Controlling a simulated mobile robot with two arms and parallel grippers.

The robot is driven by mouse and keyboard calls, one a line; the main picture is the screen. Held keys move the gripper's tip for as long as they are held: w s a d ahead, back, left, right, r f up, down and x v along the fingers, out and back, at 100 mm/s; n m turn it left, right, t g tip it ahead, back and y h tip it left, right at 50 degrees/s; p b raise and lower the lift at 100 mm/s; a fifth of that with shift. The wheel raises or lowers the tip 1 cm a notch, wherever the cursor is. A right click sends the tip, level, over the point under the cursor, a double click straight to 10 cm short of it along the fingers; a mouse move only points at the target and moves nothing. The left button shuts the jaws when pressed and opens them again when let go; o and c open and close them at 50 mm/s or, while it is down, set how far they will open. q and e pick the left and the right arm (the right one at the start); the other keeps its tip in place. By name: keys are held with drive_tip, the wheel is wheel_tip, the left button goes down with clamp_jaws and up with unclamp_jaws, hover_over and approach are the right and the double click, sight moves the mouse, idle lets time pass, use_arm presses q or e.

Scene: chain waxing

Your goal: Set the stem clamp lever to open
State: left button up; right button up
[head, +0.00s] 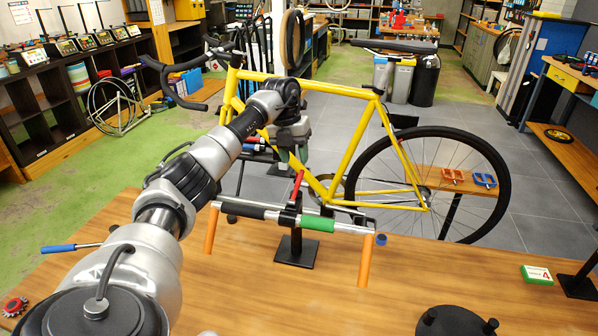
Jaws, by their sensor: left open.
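A handlebar (329,225) with a black grip and a green grip lies level across a black stand (295,250) on the wooden table. Orange pieces hang down at both its ends. A thin red lever (297,185) rises from the black clamp (290,216) at the bar's middle; I take it to be the stem clamp lever. My left gripper (292,157) is just above the lever's top end, open, fingers pointing down. The wrist partly hides the fingertips, and I cannot tell whether they touch the lever. My right gripper is not in view.
A yellow bicycle (345,150) stands behind the wooden table (380,285). A blue-handled tool (60,248) lies at the left and a small green and white box (537,274) at the right. Red pedals (453,176) and blue pedals (484,180) rest farther back.

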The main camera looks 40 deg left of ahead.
sight(299, 176)
use_arm(q)
drive_tip(key=f, duration=0.4)
drive_tip(key=d+f+p, duration=0.1)
drive_tip(key=f, duration=0.1)
drive_tip(key=shift+w, duration=0.25)
drive_tip(key=shift+c, duration=0.4)
drive_tip(key=shift+r, duration=0.1)
clamp_jaws()
